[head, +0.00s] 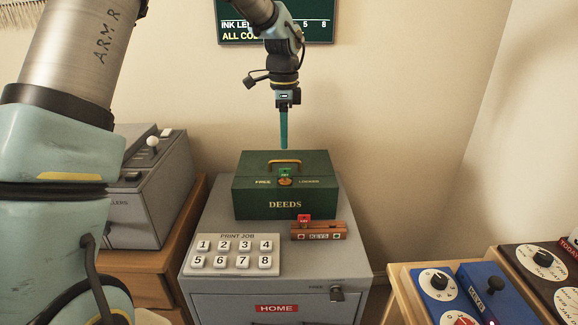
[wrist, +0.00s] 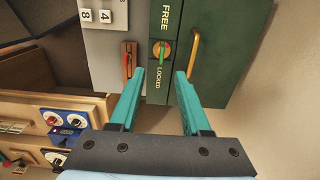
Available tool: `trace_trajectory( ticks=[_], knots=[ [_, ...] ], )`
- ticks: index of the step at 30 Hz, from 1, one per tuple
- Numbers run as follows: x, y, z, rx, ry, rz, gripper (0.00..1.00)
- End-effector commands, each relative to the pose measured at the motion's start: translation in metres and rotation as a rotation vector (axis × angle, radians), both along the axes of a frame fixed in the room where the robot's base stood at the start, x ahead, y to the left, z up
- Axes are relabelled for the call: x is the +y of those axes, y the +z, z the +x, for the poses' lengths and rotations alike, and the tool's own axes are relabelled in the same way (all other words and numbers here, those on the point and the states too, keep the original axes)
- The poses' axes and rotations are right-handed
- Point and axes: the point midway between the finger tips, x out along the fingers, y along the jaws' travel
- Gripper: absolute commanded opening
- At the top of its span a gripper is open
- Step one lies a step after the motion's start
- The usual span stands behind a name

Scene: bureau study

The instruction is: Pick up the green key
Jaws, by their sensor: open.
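The green key (head: 285,173) sits in the round brass lock (head: 285,182) on the dark green DEEDS box (head: 251,205), between the words FREE and LOCKED. In the wrist view the green key (wrist: 163,48) shows upright in the lock, beyond my fingertips. My gripper (head: 284,147) points down above the box, apart from it. In the wrist view my gripper (wrist: 160,72) is open and empty, with its two teal fingers to either side of the key's line.
A brass handle (head: 285,162) stands on the box lid behind the lock. A wooden KEYS rack (head: 319,236) with a red key (head: 304,218) and a PRINT JOB button panel (head: 235,254) are in front, on the grey cabinet (head: 300,280). A wall rises behind the box.

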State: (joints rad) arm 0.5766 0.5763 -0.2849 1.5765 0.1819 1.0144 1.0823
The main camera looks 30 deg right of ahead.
Motion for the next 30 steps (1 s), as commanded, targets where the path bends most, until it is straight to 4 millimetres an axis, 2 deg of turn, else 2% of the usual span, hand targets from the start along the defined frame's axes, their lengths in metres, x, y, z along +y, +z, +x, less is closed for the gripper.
trace_trajectory(
  ticks=[2,12,17,25,30],
  knots=[
    [-0.002,-0.004,-0.001,0.003,-0.011,0.001,0.47],
    [-0.002,-0.05,-0.001,0.002,-0.013,0.002,0.47],
    [-0.002,-0.06,-0.001,0.002,-0.011,0.002,0.47],
    [-0.001,-0.097,0.0,0.004,-0.01,0.003,0.47],
    [-0.001,-0.108,0.001,0.001,-0.011,0.001,0.47]
  ],
)
